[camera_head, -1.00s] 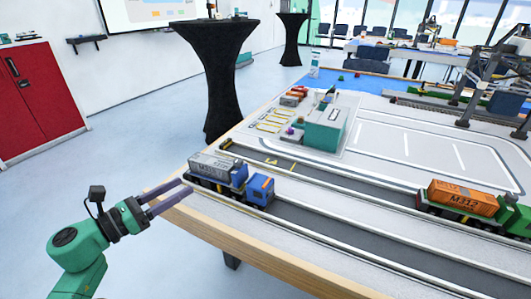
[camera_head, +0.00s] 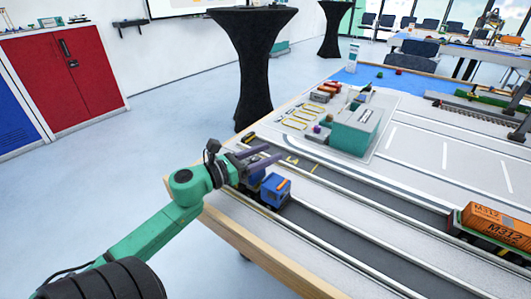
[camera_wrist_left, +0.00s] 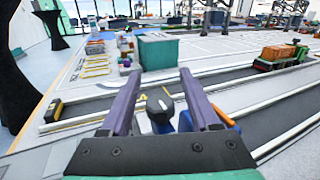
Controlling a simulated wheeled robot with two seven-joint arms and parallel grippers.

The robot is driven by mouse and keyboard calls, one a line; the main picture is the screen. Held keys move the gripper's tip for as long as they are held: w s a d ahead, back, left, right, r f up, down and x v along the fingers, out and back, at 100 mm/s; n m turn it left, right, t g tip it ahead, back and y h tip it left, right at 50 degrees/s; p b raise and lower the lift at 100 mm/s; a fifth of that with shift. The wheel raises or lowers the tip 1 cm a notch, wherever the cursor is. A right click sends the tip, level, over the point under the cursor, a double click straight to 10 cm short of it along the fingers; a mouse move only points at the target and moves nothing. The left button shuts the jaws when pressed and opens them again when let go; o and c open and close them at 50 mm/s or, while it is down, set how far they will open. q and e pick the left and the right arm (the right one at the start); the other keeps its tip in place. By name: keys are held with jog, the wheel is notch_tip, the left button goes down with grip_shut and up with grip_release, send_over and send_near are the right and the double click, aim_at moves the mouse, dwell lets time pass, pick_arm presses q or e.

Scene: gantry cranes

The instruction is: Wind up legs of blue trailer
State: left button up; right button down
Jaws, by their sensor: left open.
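The blue truck (camera_head: 276,189) stands near the left end of the table, its blue cab with an orange top facing right. The blue trailer behind it is mostly hidden by my left gripper in the head view; its legs cannot be made out. My left gripper (camera_head: 275,152) is open, its two purple-grey fingers pointing right above the trailer area. In the left wrist view, the open fingers (camera_wrist_left: 160,72) have a dark round part with a white mark (camera_wrist_left: 159,104) between and below them; I cannot tell what it belongs to. Blue bodywork (camera_wrist_left: 225,116) shows beside the right finger.
An orange container truck (camera_head: 494,224) stands farther right on the road. A teal building block (camera_head: 355,130) sits behind the lanes. A black draped table (camera_head: 253,75) stands beyond the table's left end. The lane right of the blue truck is clear.

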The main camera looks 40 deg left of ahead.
jog(key=shift+d, duration=0.2)
pick_arm(q)
grip_shut()
pick_arm(e)
jog(key=shift+s+d, duration=0.15)
jog(key=shift+s, duration=0.05)
jog(key=shift+r, duration=0.1)
